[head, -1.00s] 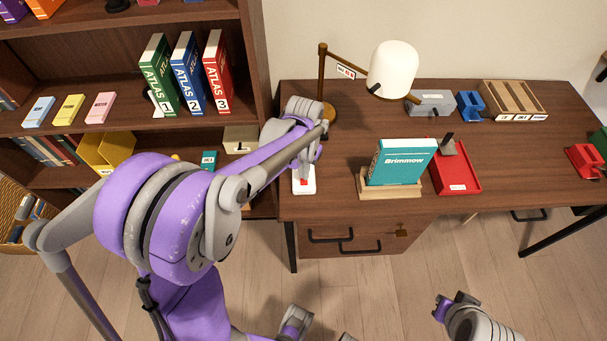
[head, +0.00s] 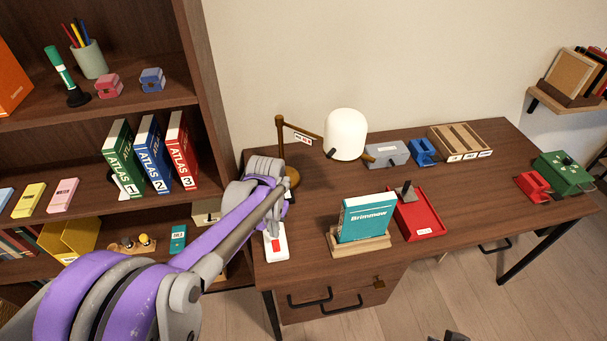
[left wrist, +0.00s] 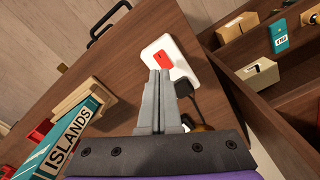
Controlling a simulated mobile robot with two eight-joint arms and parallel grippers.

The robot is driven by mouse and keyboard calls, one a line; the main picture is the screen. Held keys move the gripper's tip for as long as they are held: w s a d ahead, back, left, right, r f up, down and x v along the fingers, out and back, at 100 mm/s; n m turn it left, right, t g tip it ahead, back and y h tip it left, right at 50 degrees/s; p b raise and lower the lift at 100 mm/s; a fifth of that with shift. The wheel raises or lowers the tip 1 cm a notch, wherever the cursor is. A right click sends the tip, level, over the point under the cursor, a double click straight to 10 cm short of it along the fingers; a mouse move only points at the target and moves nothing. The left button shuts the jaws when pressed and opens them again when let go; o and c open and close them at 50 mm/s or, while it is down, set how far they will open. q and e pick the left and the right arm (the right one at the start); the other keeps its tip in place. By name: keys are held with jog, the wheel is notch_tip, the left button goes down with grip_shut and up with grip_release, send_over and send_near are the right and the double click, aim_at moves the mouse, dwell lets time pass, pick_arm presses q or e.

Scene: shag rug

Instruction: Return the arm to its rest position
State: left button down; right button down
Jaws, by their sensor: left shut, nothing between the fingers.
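My left arm comes in from the left in the head view, and its gripper (head: 273,226) points down over a white box with a red rocker button (head: 276,246) at the desk's left front. In the left wrist view the grey fingers (left wrist: 161,76) are shut and empty. Their tips overlap the edge of the white box (left wrist: 178,48), close to the red button; I cannot tell whether they touch it. Only a small dark piece of what appears to be my right gripper (head: 449,337) shows at the bottom edge of the head view.
A lamp with a white shade (head: 345,134) stands behind the gripper. A teal book (head: 366,217) in a wooden holder and a red tray (head: 420,226) stand to the right. A bookcase (head: 205,75) rises close at left. The desk's middle (head: 470,190) has bare room.

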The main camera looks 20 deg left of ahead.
pick_arm(q)
jog(key=s+d+r+t, duration=0.2)
jog(key=s+d, duration=0.1)
jog(key=s, duration=0.4)
jog(key=s+d+r+t, duration=0.2)
jog(key=s+d+t, duration=0.1)
jog(key=s, duration=0.5)
jog(key=shift+s+d+r+p, duration=0.2)
jog(key=shift+d+r+p, duration=0.05)
jog(key=shift+d+p, duration=0.15)
